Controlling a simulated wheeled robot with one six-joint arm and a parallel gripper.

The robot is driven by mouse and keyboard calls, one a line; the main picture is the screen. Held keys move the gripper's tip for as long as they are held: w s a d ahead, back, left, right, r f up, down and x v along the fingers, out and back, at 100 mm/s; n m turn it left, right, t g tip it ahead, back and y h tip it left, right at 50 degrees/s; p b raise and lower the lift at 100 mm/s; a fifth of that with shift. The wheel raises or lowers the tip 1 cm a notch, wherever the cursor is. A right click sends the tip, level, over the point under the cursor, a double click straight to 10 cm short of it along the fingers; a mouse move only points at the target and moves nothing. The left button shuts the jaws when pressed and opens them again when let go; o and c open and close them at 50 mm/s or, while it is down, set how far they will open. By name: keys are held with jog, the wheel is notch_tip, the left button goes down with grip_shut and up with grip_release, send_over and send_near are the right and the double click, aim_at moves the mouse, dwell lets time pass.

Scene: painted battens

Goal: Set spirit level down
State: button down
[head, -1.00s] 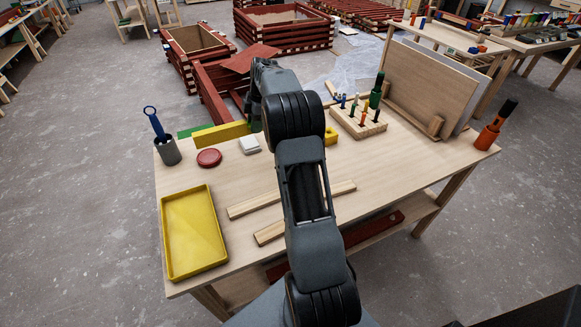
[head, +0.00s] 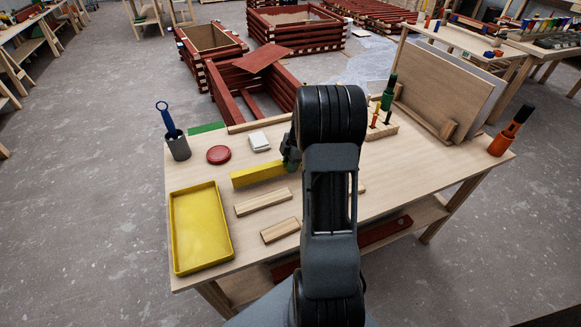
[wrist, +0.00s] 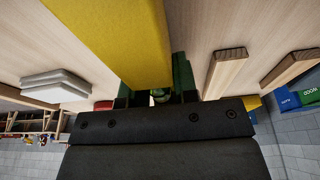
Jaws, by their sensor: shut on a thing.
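The spirit level is a long yellow bar (head: 258,175). It sticks out to the left of my arm over the middle of the table, and its right end is hidden. My gripper (head: 290,160) is shut on it, mostly hidden behind my arm. In the wrist view the yellow bar (wrist: 112,32) runs large and close from the top left to the green fingers (wrist: 180,80). I cannot tell whether the level touches the table.
A yellow tray (head: 228,252) lies front left. A red round lid (head: 219,155), a white block (head: 259,141) and a grey cup (head: 179,149) with a blue tool stand behind. A wooden strip lies at the back edge. A peg block (head: 382,131) and an orange holder (head: 498,146) are to the right.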

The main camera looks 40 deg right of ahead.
jog(key=shift+f, duration=0.9)
jog(key=shift+f, duration=0.1)
jog(key=c, duration=0.9)
grip_release()
